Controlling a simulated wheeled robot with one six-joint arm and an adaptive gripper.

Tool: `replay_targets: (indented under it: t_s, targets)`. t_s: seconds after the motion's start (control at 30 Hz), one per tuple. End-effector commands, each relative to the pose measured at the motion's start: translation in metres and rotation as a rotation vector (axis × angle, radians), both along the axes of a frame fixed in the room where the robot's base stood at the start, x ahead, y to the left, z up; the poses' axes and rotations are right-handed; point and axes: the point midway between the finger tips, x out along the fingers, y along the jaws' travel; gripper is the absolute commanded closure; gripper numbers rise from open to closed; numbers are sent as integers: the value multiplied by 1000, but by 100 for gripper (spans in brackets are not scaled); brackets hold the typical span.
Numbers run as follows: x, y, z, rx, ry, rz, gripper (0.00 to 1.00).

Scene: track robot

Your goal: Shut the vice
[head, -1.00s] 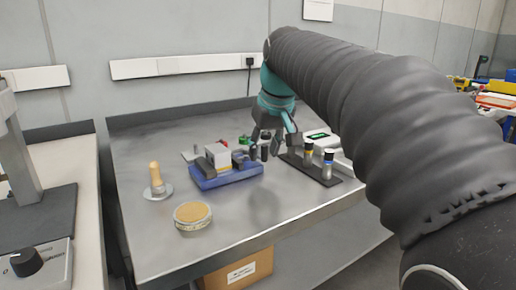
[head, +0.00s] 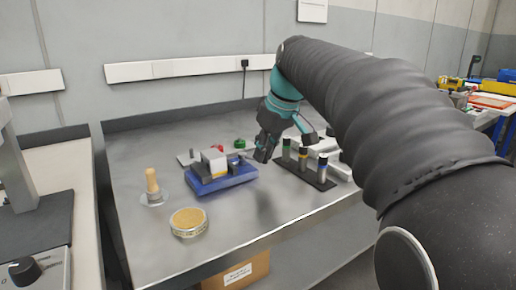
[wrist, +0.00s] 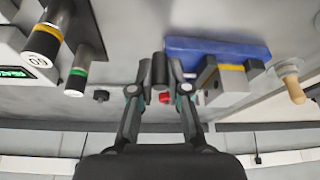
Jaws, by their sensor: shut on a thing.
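The vice has a long blue base (head: 222,181) and sits on the metal bench, with a pale block (head: 214,161) and dark upright parts (head: 234,167) on it. In the wrist view its blue base (wrist: 215,47) lies right of my fingers. My gripper (head: 267,148) is just right of the vice's right end in the head view. In the wrist view my gripper (wrist: 160,80) is shut on a dark cylinder (wrist: 160,67). I cannot tell whether this cylinder joins the vice. The gap between the vice's jaws is unclear.
A rack (head: 310,173) with several banded cylinders stands right of my gripper. A wooden-handled tool (head: 153,182) and a round tan-topped dish (head: 189,222) are at the left. The front middle bench is clear.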

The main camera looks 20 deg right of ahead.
Motion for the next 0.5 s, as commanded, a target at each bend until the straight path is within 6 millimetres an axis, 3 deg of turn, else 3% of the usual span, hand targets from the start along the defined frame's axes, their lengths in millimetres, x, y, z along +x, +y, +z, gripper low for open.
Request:
replay_targets:
  t_s: [0.5]
  targets:
    - [28,-17,-1,2,0,488,100]
